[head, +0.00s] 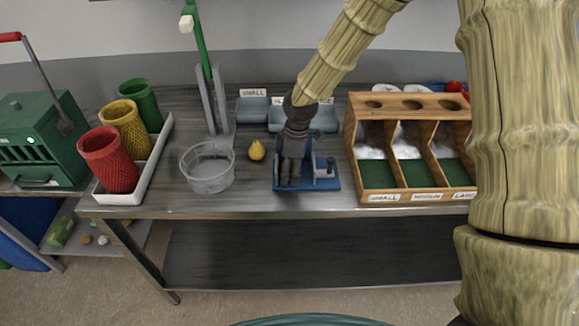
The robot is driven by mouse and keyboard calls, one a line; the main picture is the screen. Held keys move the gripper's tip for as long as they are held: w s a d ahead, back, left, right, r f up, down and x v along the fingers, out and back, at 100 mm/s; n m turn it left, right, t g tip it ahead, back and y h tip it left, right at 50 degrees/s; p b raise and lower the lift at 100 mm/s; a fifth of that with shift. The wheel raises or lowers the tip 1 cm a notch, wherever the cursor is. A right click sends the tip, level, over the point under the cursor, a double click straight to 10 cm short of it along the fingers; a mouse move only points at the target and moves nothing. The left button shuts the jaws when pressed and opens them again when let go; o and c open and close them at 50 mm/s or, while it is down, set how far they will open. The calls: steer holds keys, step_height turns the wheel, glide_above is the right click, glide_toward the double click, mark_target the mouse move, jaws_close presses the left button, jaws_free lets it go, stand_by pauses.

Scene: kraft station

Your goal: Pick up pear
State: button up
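A small yellow pear (257,150) stands on the grey metal table (240,196), between a round grey mesh basket on its left and a blue tray-like fixture on its right. My gripper (290,178) hangs down over the blue fixture, to the right of the pear and apart from it. The gripper's fingers are dark and small in this view, and I cannot tell whether they are open or shut. The pear is not in the gripper.
The grey mesh basket (208,168) is left of the pear. The blue fixture (326,182) lies beneath my gripper. A wooden three-compartment sorter (410,104) stands to the right. Red, yellow and green cups are in a white tray (127,196). A green pole (202,50) rises behind the basket.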

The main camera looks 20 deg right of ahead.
steer(key=shift+c, duration=0.5)
steer(key=c, duration=0.9)
steer(key=shift+o, duration=0.2)
steer(key=shift+r, duration=0.1)
